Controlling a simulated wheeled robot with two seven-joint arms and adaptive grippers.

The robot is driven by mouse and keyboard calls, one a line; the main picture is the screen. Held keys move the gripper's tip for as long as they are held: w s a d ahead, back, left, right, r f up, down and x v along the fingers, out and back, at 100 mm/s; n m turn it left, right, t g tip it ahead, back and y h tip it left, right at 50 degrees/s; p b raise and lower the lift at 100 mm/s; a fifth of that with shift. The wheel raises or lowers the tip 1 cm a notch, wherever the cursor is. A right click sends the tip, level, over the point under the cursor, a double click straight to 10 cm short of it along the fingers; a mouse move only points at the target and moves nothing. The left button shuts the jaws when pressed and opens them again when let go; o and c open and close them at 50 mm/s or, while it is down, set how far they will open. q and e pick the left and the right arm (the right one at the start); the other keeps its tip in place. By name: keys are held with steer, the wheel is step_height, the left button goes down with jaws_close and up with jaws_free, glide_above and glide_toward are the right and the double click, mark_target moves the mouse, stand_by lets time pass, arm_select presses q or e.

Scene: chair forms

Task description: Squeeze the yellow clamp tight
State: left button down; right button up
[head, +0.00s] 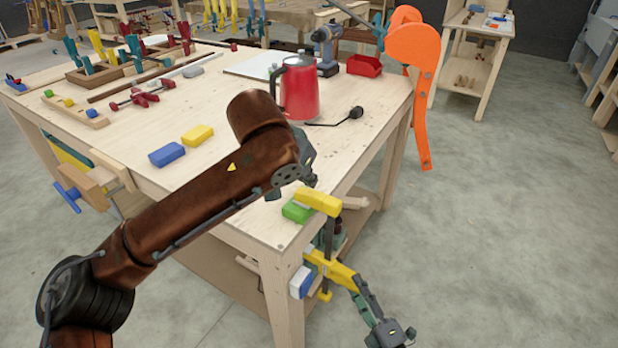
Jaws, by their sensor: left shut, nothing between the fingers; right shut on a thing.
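The yellow clamp (318,202) stands upright at the near corner of the wooden workbench (250,227). Its upper jaw lies above a green block (297,212) on the bench top. Its dark bar runs down past the bench edge to a yellow lower part, beside a blue and white block (301,282). My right gripper (362,287) is at the lower right, shut on the clamp's yellow lower part. My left gripper (310,180) is shut and empty, just above and behind the upper jaw, partly hidden by my brown arm.
A blue block (167,154) and yellow block (197,135) lie on the bench. A red jug (299,90), a drill (326,48), a red bin (364,66) and red clamps (142,95) stand further back.

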arm_select(q)
steer(key=shift+f, duration=1.35)
arm_select(e)
steer(key=shift+f, duration=0.1)
stand_by(0.5)
